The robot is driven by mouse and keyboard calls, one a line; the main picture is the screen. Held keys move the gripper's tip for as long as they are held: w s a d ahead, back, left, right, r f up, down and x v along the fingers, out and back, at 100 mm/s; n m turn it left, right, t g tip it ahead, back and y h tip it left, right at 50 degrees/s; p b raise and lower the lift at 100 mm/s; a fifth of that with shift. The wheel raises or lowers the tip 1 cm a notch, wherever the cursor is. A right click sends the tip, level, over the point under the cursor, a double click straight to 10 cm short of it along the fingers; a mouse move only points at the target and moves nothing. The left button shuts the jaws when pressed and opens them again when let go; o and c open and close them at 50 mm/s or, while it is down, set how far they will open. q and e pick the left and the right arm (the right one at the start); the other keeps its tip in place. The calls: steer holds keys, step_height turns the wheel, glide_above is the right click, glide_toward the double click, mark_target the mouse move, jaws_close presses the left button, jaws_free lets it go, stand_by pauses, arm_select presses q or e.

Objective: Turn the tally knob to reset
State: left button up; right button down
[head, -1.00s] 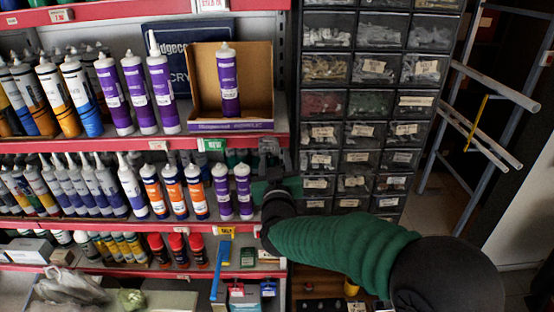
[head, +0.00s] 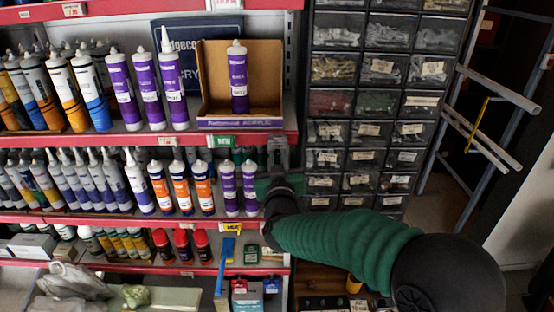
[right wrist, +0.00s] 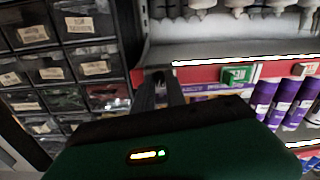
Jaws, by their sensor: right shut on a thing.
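My right gripper (head: 279,145) is at the right end of the upper shelf's red front edge, beside the drawer cabinet. In the right wrist view its fingers (right wrist: 158,84) are close together around a small grey part by the shelf end. That part is in the place of the tally knob, but it is mostly hidden by the fingers, so its shape and pointing direction cannot be told. My left gripper is not in view.
The red shelf edge (head: 160,140) carries a green tag (head: 219,141). Purple tubes (head: 228,188) stand just left of my right gripper. The dark drawer cabinet (head: 365,105) stands close on its right. A metal rack (head: 490,90) is farther right.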

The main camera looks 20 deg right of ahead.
steer(key=shift+a+f+m+b, duration=0.1)
steer(key=shift+f+m+b, duration=0.1)
steer(key=shift+m+b, duration=4.1)
steer(key=shift+f+m+b, duration=0.2)
steer(key=shift+m+b, duration=3.65)
steer(key=shift+m, duration=0.85)
steer(key=c, duration=1.6)
jaws_free()
steer(key=shift+r, duration=0.1)
steer(key=shift+o, duration=1.2)
steer(key=shift+w, duration=0.2)
